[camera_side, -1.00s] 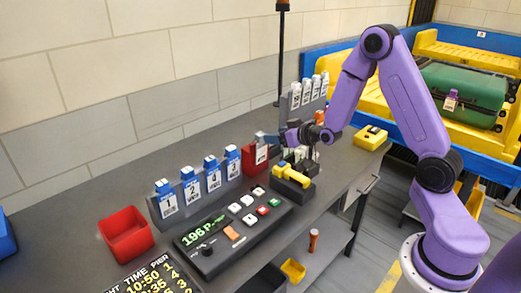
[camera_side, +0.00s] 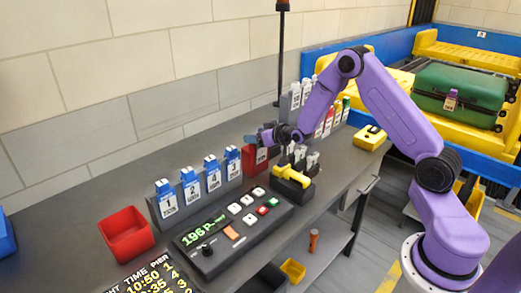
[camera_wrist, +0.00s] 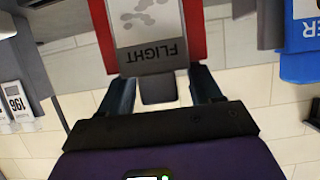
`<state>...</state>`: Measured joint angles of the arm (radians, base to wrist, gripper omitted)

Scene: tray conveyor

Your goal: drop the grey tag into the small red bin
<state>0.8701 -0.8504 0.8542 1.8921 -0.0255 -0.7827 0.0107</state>
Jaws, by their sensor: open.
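The grey tag (camera_wrist: 158,90) hangs on a red holder (camera_wrist: 101,28); its grey tab lies between my open fingers in the wrist view, and its pale label reads FLIGHT upside down. In the side view the tag (camera_side: 261,155) shows small and partly hidden against the red holder (camera_side: 250,165) at the end of the blue tag row. My gripper (camera_wrist: 163,88) is open around the tab; whether a finger touches it I cannot tell. In the side view my gripper (camera_side: 258,139) is just above the tag. The small red bin (camera_side: 125,234) stands on the bench at the left.
A rack of blue tags (camera_side: 190,188) stands between my gripper and the bin. A button panel (camera_side: 235,228) and a yellow-handled device (camera_side: 292,178) lie in front. Another tag rack (camera_side: 325,120) is behind my gripper. A green suitcase (camera_side: 455,95) lies on the yellow conveyor.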

